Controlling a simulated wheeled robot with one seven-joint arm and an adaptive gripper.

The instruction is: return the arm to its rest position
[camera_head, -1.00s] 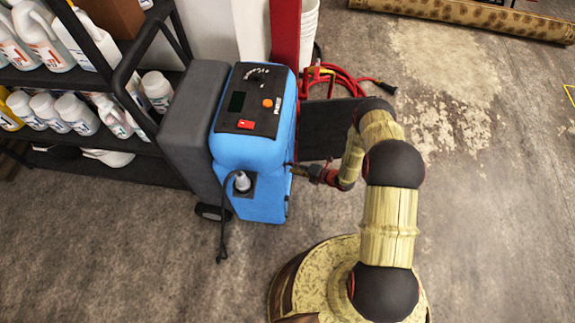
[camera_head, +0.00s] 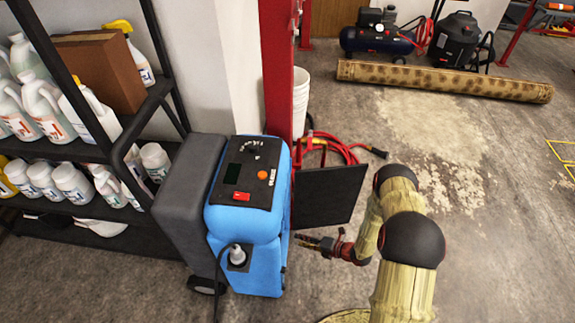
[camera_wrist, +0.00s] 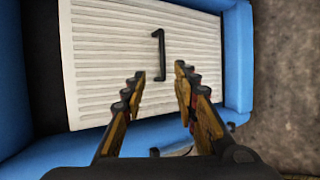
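My arm reaches in from the lower right in the head view, bent, with my gripper (camera_head: 318,243) low beside the right side of the blue machine (camera_head: 262,225). In the wrist view my gripper (camera_wrist: 159,80) is open, with its two fingers apart and nothing between them. Ahead of the fingers is a white ribbed panel (camera_wrist: 95,65) set in a blue frame (camera_wrist: 238,60). A black handle (camera_wrist: 159,55) on that panel lies just beyond the fingertips; I cannot tell the exact gap.
A dark flat panel (camera_head: 328,197) stands out beside the machine, close above my gripper. A shelf with bottles (camera_head: 80,150) is at left, a red post (camera_head: 280,70) behind. Red cable (camera_head: 335,148) lies on the floor. The floor at right (camera_head: 490,220) is clear.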

